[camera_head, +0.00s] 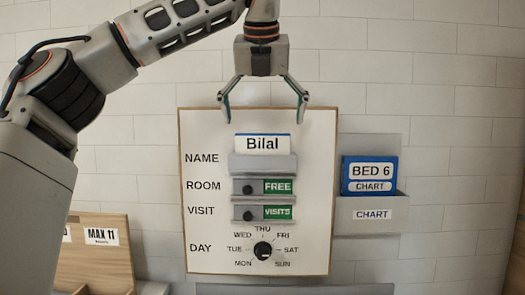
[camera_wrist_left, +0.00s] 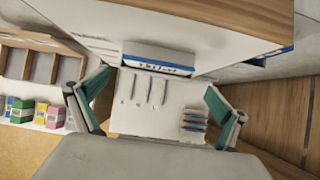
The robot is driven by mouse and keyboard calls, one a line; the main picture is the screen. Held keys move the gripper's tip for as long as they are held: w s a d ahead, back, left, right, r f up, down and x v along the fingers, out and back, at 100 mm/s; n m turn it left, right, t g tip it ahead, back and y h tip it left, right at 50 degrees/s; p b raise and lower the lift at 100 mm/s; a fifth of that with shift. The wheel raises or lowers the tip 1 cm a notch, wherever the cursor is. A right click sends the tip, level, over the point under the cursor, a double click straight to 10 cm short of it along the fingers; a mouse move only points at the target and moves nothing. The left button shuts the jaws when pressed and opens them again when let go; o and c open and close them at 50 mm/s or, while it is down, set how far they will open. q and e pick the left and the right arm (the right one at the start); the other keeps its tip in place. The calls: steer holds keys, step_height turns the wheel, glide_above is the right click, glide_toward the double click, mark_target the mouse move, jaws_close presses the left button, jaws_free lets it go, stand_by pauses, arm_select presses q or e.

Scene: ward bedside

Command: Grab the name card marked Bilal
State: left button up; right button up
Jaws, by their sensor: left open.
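The name card marked Bilal (camera_head: 263,143) is white with a blue edge and stands upright in the grey NAME holder (camera_head: 263,166) on the wall board. My left gripper (camera_head: 263,106) is open and empty, pointing down just above the card, with one finger to each side of it. In the left wrist view the card (camera_wrist_left: 158,65) shows as a white and blue strip near the board, between and a little beyond the open fingers of my left gripper (camera_wrist_left: 157,88). My right gripper is in neither view.
The white board (camera_head: 315,190) also carries FREE and VISITS sliders and a DAY knob (camera_head: 262,250). A BED 6 chart (camera_head: 369,175) sits in a grey wall pocket at right. A wooden rack (camera_head: 95,265) stands at lower left. Below, several small coloured boxes (camera_wrist_left: 22,110) show.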

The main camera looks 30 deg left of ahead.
mark_target(262, 140)
arm_select(q)
steer(key=x, duration=0.7)
steer(key=shift+w+a, duration=0.25)
steer(key=shift+a, duration=0.1)
steer(key=shift+c, duration=0.4)
steer(key=c, duration=0.8)
